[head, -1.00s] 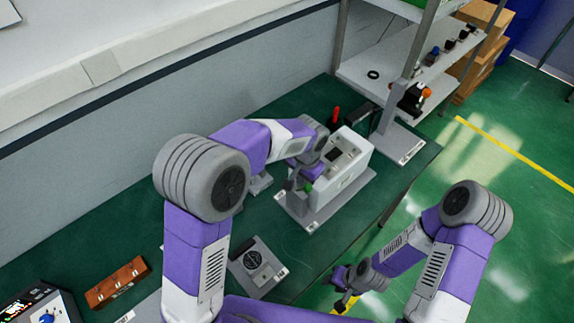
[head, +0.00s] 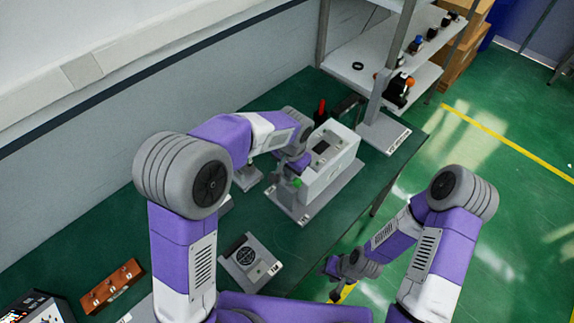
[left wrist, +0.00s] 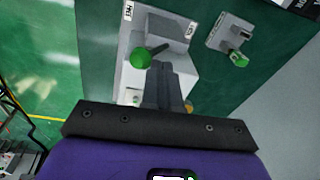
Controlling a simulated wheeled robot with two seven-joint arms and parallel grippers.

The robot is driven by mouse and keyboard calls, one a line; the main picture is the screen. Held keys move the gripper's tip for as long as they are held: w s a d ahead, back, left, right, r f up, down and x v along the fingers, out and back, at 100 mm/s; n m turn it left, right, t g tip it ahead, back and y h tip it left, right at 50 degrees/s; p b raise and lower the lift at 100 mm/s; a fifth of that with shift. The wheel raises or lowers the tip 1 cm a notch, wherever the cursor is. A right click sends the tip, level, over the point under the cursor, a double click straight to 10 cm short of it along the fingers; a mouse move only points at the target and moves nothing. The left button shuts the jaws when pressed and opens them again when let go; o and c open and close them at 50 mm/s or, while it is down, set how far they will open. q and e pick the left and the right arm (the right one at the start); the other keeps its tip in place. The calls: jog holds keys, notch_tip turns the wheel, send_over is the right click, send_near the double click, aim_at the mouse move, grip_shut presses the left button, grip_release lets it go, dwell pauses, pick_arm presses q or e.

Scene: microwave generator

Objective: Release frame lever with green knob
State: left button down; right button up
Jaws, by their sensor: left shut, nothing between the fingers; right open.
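The lever's green knob (left wrist: 140,58) shows in the left wrist view, on a dark rod at a pale fixture between two small labels, one reading FREE. In the head view the green knob (head: 297,183) is at the near left side of the white box (head: 342,165). My left gripper (left wrist: 166,72) is shut and empty, its fingertips close beside the knob and overlapping the rod's side in view. I cannot tell whether they touch. In the head view the left gripper (head: 279,180) is partly hidden by its wrist. My right gripper (head: 333,284) is open and empty, low off the bench's front edge.
A second green knob (left wrist: 238,59) sits on a small grey block in the left wrist view. A red-handled tool (head: 320,110) stands behind the box. A shelf (head: 365,62) stands beyond.

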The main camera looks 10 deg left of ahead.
pick_arm(q)
notch_tip(320, 180, up, 11)
jog(key=s, duration=0.2)
jog(key=shift+d, duration=0.3)
